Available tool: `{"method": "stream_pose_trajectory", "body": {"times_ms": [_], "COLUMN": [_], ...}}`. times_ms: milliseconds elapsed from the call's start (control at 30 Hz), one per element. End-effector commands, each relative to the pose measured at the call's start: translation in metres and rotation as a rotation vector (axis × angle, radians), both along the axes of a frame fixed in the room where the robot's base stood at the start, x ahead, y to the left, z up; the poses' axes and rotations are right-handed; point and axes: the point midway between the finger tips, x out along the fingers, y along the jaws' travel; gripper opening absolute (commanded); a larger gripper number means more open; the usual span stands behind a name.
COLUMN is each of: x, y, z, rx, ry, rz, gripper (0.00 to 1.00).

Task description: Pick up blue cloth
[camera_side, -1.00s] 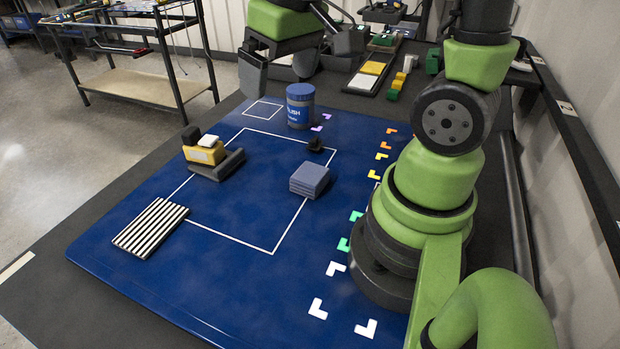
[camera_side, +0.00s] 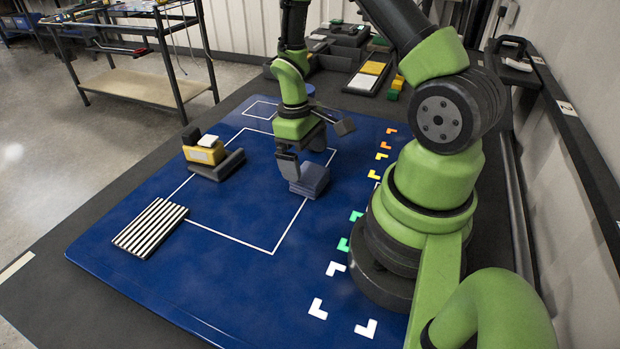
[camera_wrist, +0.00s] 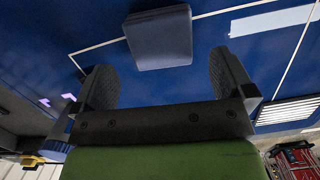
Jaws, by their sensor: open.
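The blue cloth (camera_side: 314,182) is a folded grey-blue square stack lying on the blue mat, on the right line of the white outlined square. In the wrist view the cloth (camera_wrist: 160,42) lies ahead of the fingers, near the top middle. My gripper (camera_side: 291,166) points down and is low beside the cloth, partly covering its left side in the side view. In the wrist view my gripper (camera_wrist: 165,82) has its two fingers spread wide with nothing between them. I cannot tell if a finger touches the cloth.
A yellow and black block tool (camera_side: 207,154) stands to the left on the mat. A black-and-white striped block (camera_side: 151,228) lies at the front left. The front of the mat is clear.

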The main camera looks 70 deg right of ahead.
Motion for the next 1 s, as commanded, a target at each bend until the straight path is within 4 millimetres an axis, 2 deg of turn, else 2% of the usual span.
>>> {"method": "stream_pose_trajectory", "body": {"times_ms": [133, 300, 567, 600, 800, 1000], "x": [-0.010, -0.012, -0.012, -0.012, -0.012, -0.012], "y": [0.003, 0.003, 0.003, 0.003, 0.003, 0.003], "z": [-0.023, -0.041, -0.044, -0.044, -0.044, -0.044], "rx": [0.004, 0.002, 0.002, 0.002, 0.002, 0.002], "ry": [0.007, 0.003, -0.001, -0.001, 0.000, 0.000], "rz": [0.001, 0.000, 0.000, 0.000, 0.000, 0.000], "gripper": [1.00, 1.00, 1.00, 0.95, 0.52, 0.51]}}
